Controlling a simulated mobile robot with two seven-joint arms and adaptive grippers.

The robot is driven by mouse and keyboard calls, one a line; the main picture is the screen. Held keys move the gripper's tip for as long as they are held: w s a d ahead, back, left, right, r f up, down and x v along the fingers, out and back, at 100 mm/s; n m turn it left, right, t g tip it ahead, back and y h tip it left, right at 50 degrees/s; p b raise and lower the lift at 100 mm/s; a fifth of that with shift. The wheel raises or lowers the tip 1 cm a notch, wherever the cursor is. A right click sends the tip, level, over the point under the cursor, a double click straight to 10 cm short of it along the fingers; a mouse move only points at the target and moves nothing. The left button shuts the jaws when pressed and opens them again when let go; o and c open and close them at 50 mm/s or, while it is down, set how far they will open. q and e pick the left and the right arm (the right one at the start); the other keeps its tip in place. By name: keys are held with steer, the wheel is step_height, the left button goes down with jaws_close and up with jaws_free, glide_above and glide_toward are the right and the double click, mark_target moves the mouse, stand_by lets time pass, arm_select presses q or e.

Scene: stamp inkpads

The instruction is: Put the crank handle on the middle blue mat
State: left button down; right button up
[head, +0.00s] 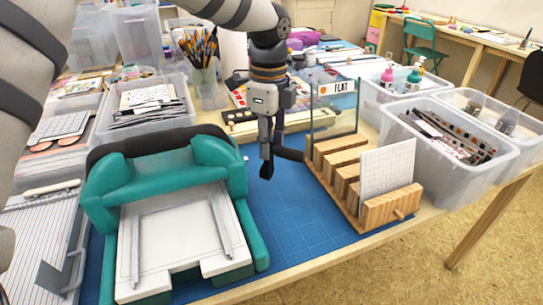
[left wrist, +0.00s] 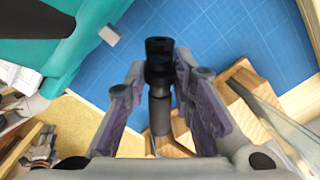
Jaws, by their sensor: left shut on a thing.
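The black crank handle (head: 290,153) hangs in my left gripper (head: 271,138), which is shut on it and points down. Its lower end is above the blue mat (head: 292,205); I cannot tell how large the gap is. In the left wrist view the crank handle (left wrist: 159,72) lies between the two fingers (left wrist: 160,105), with the blue mat (left wrist: 225,35) below. The mat lies between the teal press and the wooden rack. My right gripper is not in view.
The teal press (head: 215,160) with a white bed stands to the left. Clear bins (head: 480,175) are further right. The mat's front middle is bare.

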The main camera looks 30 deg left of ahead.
arm_select(q)
steer(key=shift+w+a+f, duration=0.1)
steer(key=shift+w+f, duration=0.15)
steer(key=shift+f, duration=0.7)
steer(key=shift+w+a+f, duration=0.1)
steer(key=shift+w+f, duration=0.1)
steer(key=shift+f, duration=0.75)
steer(key=shift+f, duration=0.1)
steer(key=c, duration=1.4)
jaws_free()
steer(key=shift+f, duration=0.1)
steer(key=shift+o, duration=0.2)
step_height(320, 180, up, 12)
steer(key=shift+r, duration=0.2)
